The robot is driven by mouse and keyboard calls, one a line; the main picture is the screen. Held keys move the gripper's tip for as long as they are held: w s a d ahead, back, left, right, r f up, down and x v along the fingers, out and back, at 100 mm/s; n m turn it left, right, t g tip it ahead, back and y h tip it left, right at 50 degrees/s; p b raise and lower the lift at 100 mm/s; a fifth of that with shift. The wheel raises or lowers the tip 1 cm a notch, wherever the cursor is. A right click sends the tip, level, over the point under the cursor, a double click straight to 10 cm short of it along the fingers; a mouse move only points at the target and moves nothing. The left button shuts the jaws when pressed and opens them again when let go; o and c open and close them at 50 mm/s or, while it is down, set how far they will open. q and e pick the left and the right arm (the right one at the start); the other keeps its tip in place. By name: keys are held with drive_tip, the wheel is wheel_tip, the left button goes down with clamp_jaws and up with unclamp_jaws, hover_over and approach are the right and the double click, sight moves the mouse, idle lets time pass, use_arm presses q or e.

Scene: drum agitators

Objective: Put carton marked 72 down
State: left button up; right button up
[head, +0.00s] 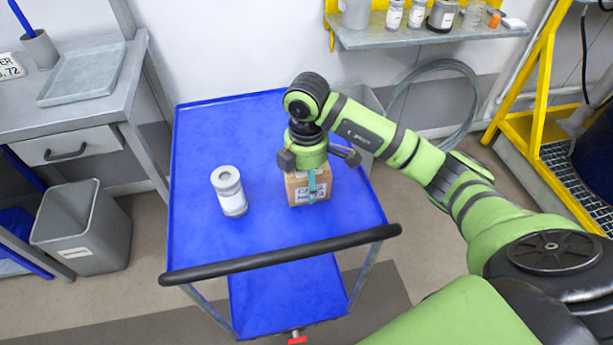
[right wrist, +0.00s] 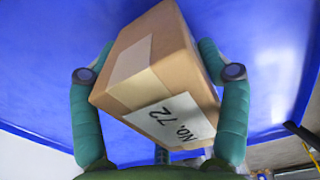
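The carton marked 72 (head: 297,192) is a small brown box with a white label, over the top of the blue cart (head: 275,225). In the right wrist view the carton (right wrist: 150,62) shows its "No. 72" label and sits askew between two teal fingers. My right gripper (head: 311,180) points down from above and is shut on the carton, one finger along each side. It also shows in the right wrist view (right wrist: 158,80). The carton's underside is hidden, so I cannot tell whether it touches the cart. My left gripper is not in view.
A white-lidded canister (head: 229,191) stands on the cart left of the carton. A black handle bar (head: 285,254) crosses the cart's near edge. A grey bin (head: 82,228) and a workbench (head: 85,112) are at left. The cart top's far left is clear.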

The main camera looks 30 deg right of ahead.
drive_tip(key=shift+o, duration=1.3)
wheel_tip(320, 180, up, 12)
drive_tip(key=shift+r+p, duration=0.1)
drive_tip(key=shift+p, duration=0.5)
